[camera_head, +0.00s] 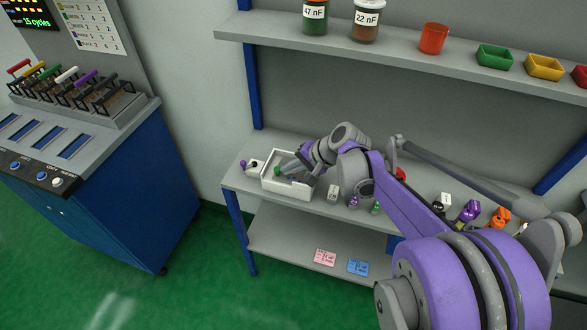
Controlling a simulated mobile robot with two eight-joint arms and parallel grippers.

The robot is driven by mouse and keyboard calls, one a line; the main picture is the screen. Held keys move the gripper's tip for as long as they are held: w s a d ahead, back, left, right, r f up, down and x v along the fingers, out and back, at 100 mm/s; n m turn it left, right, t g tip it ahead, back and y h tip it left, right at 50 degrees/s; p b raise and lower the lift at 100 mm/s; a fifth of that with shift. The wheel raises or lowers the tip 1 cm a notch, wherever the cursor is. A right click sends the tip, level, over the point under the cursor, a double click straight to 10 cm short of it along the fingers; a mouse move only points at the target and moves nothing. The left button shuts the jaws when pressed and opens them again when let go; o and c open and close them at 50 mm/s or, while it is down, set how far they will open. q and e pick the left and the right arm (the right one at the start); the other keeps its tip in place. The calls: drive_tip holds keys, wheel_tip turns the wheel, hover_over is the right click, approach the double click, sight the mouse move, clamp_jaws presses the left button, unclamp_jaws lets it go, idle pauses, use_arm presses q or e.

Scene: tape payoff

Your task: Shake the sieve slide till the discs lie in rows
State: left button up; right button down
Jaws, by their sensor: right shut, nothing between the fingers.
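My right arm reaches in from the right, and its gripper (297,168) is at the white open-topped tray (288,190) on the shelf unit's middle shelf. The gripper is shut with nothing in it, and its tips lie over the tray's inside. A small dark green thing (278,171) shows in the tray beside the gripper; I cannot tell what it is. I cannot make out a sieve slide or discs for sure. The arm hides part of the tray and shelf. My left gripper is out of view.
A purple-knobbed white piece (252,166) stands left of the tray. Several small coloured parts lie along the shelf to the right, partly behind my arm. Jars and bins (433,38) stand on the upper shelf. A blue console (130,185) with levers stands left; green floor lies between.

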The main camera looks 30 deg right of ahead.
drive_tip(key=shift+w+a, duration=1.05)
drive_tip(key=shift+w, duration=0.1)
drive_tip(key=shift+s, duration=0.1)
